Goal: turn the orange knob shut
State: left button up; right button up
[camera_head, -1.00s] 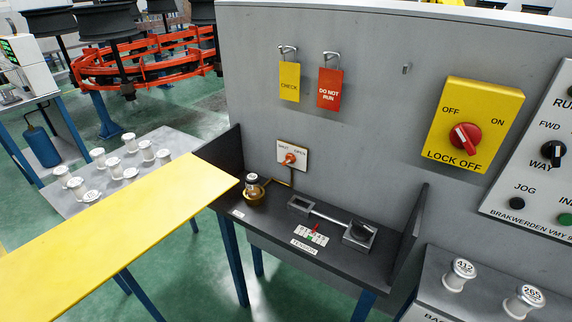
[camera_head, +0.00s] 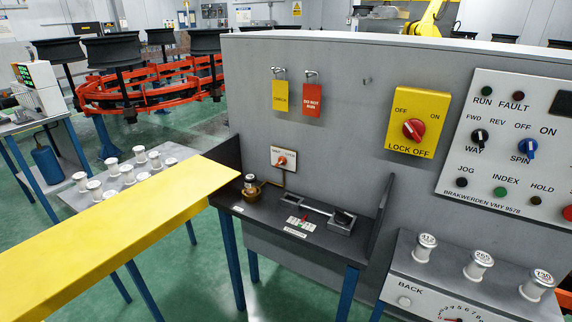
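The orange knob (camera_head: 282,160) sits on a small white plate (camera_head: 290,153) on the grey panel, above the dark bench. The plate has small lettering at its top, too small to read now; in the earlier frame it reads SHUT and OPEN. A pipe runs from the plate down to a brass fitting (camera_head: 251,194) with a small canister on the bench. I cannot tell the knob's exact setting. Neither of my grippers shows in the head view.
The dark bench (camera_head: 262,217) has low side walls and holds a tension device (camera_head: 341,222). A yellow board (camera_head: 120,232) juts in from the left. Two tags, yellow (camera_head: 280,97) and red (camera_head: 312,100), hang above. A yellow lock-off box (camera_head: 417,110) is at the right.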

aim_at(281, 160)
jog(key=z, duration=0.25)
jog(key=i, duration=0.95)
jog(key=u, duration=0.05)
